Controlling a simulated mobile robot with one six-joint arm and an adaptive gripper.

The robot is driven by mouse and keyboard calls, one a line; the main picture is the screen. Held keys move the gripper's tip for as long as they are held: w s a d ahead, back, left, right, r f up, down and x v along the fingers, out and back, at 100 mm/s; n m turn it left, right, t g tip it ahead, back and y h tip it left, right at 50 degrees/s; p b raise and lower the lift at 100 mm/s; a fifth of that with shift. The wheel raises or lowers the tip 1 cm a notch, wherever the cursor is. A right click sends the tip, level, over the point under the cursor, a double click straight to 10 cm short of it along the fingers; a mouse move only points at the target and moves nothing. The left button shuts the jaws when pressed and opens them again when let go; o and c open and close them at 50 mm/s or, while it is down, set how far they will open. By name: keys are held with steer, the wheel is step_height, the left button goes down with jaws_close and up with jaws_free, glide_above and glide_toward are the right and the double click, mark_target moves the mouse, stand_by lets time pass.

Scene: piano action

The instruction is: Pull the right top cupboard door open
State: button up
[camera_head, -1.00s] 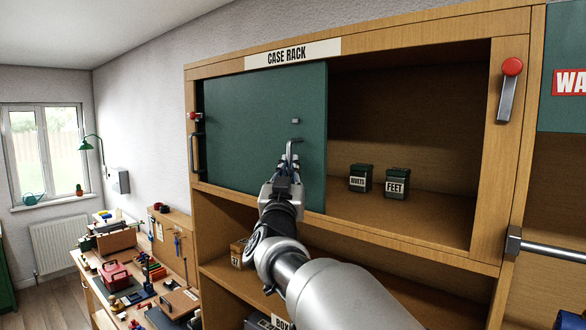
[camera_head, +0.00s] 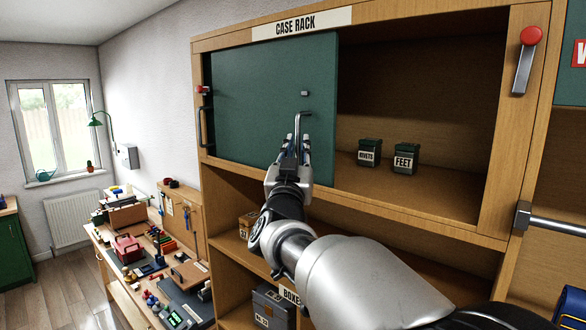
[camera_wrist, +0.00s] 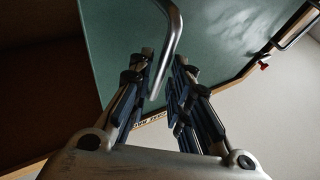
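A green cupboard door panel (camera_head: 265,85) covers the left half of the top cupboard. It carries a bent metal handle (camera_head: 303,117) near its lower right. My gripper (camera_head: 297,148) is at that handle. In the wrist view the handle (camera_wrist: 170,45) runs down between the fingers of my gripper (camera_wrist: 164,62), with gaps visible; the fingers are apart and I see no clear grip. The right half of the top cupboard (camera_head: 425,100) stands uncovered, with its inside in view.
A red-knobbed lever (camera_head: 526,60) is on the right post. A second dark handle (camera_head: 203,128) shows at the left edge. A cluttered workbench (camera_head: 150,270) stands lower left.

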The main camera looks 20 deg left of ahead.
steer(key=v, duration=0.9)
steer(key=shift+s, duration=0.15)
steer(key=s+d+f+n+g+b, duration=0.1)
steer(key=s+d+f+g+b, duration=0.25)
steer(key=d+f+b, duration=0.75)
steer(key=s+d+f+g+b, duration=0.3)
steer(key=d+f+g+b, duration=0.35)
steer(key=f, duration=0.85)
steer(key=s+d+f+m+g+h+b, duration=0.1)
steer(key=s+d+f+g+b, duration=0.1)
steer(key=s+d+f, duration=0.4)
steer(key=s+d+f+m+g+h+b, duration=0.1)
steer(key=s+d+f+g+h+b, duration=0.1)
steer(key=s+d+f+b, duration=0.2)
steer(key=s+d+f+m+g+h+b, duration=0.1)
steer(key=s+d+f+g+h+b, duration=0.1)
steer(key=s+d+f, duration=0.7)
steer(key=s+f+g+b, duration=0.1)
steer(key=s+f, duration=0.5)
steer(key=f, duration=0.3)
steer(key=shift+d+f+m+b, duration=0.3)
steer(key=shift+d+f+b, duration=0.05)
steer(key=shift+d+b, duration=0.05)
